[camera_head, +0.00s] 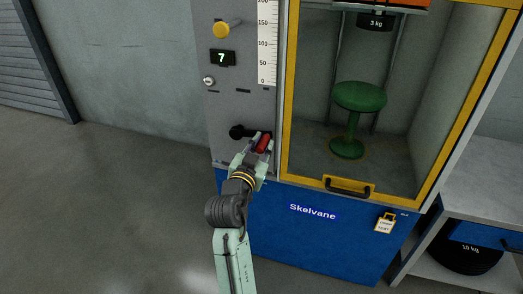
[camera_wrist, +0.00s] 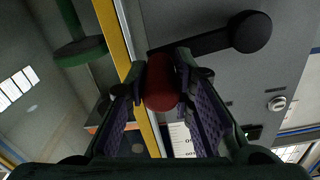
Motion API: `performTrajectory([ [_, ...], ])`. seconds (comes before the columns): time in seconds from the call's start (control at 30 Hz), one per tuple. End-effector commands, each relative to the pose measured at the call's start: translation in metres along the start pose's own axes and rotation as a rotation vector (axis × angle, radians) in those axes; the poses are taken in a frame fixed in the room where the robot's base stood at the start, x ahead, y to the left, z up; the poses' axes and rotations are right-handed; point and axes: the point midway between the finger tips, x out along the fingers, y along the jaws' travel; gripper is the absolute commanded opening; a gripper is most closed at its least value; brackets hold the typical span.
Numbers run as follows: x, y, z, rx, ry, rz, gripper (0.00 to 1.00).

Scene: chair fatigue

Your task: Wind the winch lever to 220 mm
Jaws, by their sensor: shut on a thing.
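The winch lever is on the grey panel at the left of the test cabinet. Its black hub (camera_head: 237,132) is at the left, and its arm points right to a red grip (camera_head: 265,142). My gripper (camera_head: 258,146) is shut on the red grip from below. In the wrist view the red grip (camera_wrist: 162,86) sits between my two finger pads, with the lever's black arm (camera_wrist: 205,41) running to the round hub (camera_wrist: 250,32). A white scale (camera_head: 267,45) above is marked from 0 to 200; its upper end is cut off. I cannot make out a pointer on it.
A green stool (camera_head: 360,97) stands behind the yellow-framed door (camera_head: 288,110), below a 3 kg weight (camera_head: 376,23). A side bench (camera_head: 490,175) stands at right.

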Motion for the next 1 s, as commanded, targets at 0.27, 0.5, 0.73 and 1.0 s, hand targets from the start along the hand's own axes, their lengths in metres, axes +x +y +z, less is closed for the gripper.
performTrajectory([
  [0.27, 0.0, 0.006, 0.032, 0.183, -0.015, 0.007, 0.0],
  [0.5, 0.0, 0.006, 0.032, 0.223, -0.018, 0.008, 0.0],
  [0.73, 0.0, 0.006, 0.033, 0.221, -0.02, 0.009, 0.24],
  [1.0, 0.0, 0.005, 0.029, 0.222, -0.013, 0.006, 0.42],
])
